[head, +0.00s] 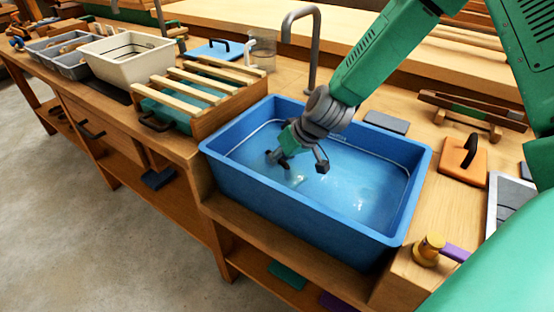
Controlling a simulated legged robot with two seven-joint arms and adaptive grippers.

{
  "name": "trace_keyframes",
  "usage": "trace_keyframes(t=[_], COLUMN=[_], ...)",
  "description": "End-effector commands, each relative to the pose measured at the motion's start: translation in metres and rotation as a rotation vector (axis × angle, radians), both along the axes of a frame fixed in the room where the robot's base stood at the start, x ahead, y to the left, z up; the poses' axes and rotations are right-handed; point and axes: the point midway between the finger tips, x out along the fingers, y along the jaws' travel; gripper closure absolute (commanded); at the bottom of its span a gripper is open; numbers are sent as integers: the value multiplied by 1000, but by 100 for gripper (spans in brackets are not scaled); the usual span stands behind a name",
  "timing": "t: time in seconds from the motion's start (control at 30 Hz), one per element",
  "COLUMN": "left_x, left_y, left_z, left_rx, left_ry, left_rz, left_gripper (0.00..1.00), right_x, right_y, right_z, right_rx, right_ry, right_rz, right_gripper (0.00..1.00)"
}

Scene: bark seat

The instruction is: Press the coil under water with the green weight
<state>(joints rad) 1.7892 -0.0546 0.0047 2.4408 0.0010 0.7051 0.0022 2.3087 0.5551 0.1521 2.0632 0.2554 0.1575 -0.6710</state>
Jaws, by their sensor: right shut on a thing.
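My right gripper (302,165) reaches down into the blue basin (290,208) of water, left of its middle. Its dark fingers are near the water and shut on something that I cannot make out. A small green patch shows beside its palm; I cannot tell whether it is the green weight or part of the gripper. A thin pale line runs along the basin's inner walls; I cannot tell whether it is the coil or the waterline. Pale glints show in the water below the fingers. My left gripper is not in view.
A grey tap (290,60) stands behind the basin. A slatted wooden rack (200,92) is to its left, with a white tub (122,65) beyond. An orange plate with a black handle (461,163) lies at right. A brass-headed tool (427,250) is near the front right.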

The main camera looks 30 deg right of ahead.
Motion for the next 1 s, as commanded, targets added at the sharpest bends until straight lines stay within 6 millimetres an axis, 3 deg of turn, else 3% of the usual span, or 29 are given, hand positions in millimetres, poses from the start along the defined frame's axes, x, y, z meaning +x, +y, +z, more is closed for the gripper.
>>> trace_keyframes(t=[0.27, 0.3, 0.33, 0.57, 0.63, 1.0], left_x=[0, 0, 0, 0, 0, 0], left_y=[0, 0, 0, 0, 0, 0], left_z=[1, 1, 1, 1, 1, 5], left_rx=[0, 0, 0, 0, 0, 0], left_ry=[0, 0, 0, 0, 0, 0], left_rz=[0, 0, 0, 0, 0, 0], left_gripper=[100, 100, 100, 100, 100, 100], right_x=[0, 0, 0, 0, -1, 0], right_y=[0, 0, 0, 0, 0, 0], right_z=[1, 1, 1, 0, -1, 4], right_rx=[0, 0, 0, 0, 0, 0], right_ry=[0, 0, 0, 1, 4, 2], right_rz=[0, 0, 0, -1, -1, 0], right_gripper=[100, 80, 70, 70, 50, 49])
